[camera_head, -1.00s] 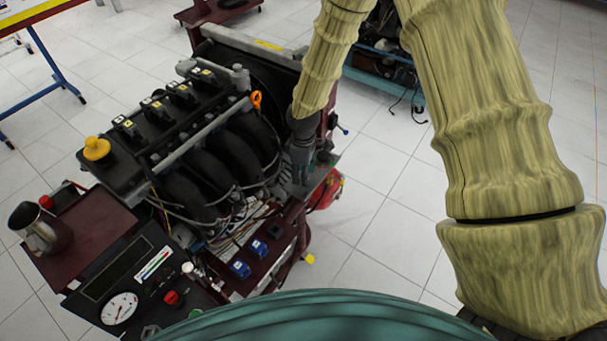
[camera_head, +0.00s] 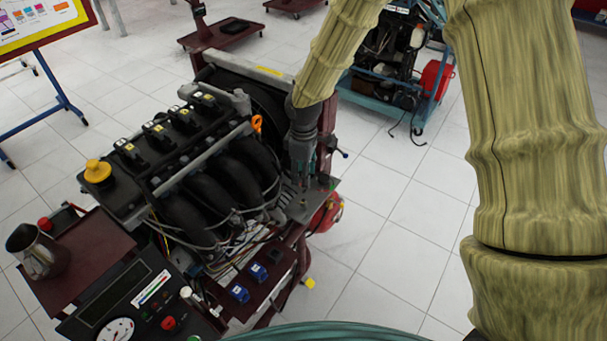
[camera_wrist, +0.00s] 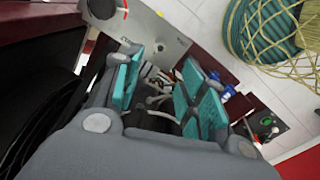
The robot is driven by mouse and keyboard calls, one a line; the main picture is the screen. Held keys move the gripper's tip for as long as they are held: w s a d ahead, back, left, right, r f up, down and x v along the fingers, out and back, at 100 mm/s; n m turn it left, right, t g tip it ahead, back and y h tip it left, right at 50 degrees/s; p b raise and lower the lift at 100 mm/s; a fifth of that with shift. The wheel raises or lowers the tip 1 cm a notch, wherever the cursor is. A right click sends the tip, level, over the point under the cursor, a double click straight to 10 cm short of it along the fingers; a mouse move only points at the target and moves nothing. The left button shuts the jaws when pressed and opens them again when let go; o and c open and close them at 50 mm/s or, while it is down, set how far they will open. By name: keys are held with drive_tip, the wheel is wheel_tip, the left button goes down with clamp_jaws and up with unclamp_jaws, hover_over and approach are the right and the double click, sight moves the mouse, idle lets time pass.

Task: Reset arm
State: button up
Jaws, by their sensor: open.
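My arm, in a yellowish ribbed cover, comes down from the top and right of the head view. My gripper (camera_head: 303,172) hangs at the right side of the engine trainer (camera_head: 205,165), above a grey metal plate (camera_head: 313,203). In the wrist view my gripper (camera_wrist: 160,95) has its two teal-padded fingers spread apart with nothing held between them. Wires and hoses of the trainer show beyond the gap. The wrist view also shows the grey plate (camera_wrist: 160,28) just past the fingers. Whether a finger touches the trainer cannot be told.
A metal pitcher (camera_head: 38,252) stands on a dark red tray (camera_head: 85,255) beside the gauge panel (camera_head: 125,300). A red fire extinguisher (camera_head: 325,214) is close behind the plate. Another trainer on a teal frame (camera_head: 385,90) stands farther back.

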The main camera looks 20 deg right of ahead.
idle(0.3)
drive_tip(key=m+y, duration=0.1)
drive_tip(key=m, duration=0.2)
hover_over(307, 222)
drive_tip(key=s+a, duration=0.1)
drive_tip(key=s, duration=0.2)
wheel_tip(307, 222, down, 11)
drive_tip(key=s+f+m, duration=0.3)
drive_tip(key=s+f, duration=0.5)
drive_tip(key=s, duration=0.2)
drive_tip(key=s+d+f+m, duration=0.2)
drive_tip(key=s+m, duration=0.1)
drive_tip(key=s, duration=0.6)
drive_tip(key=s+d+f+m+h, duration=0.1)
drive_tip(key=s+d+f+m, duration=0.1)
drive_tip(key=s, duration=0.7)
drive_tip(key=shift+d+f+m, duration=0.4)
drive_tip(key=shift+d+f, duration=0.15)
drive_tip(key=shift+f, duration=0.05)
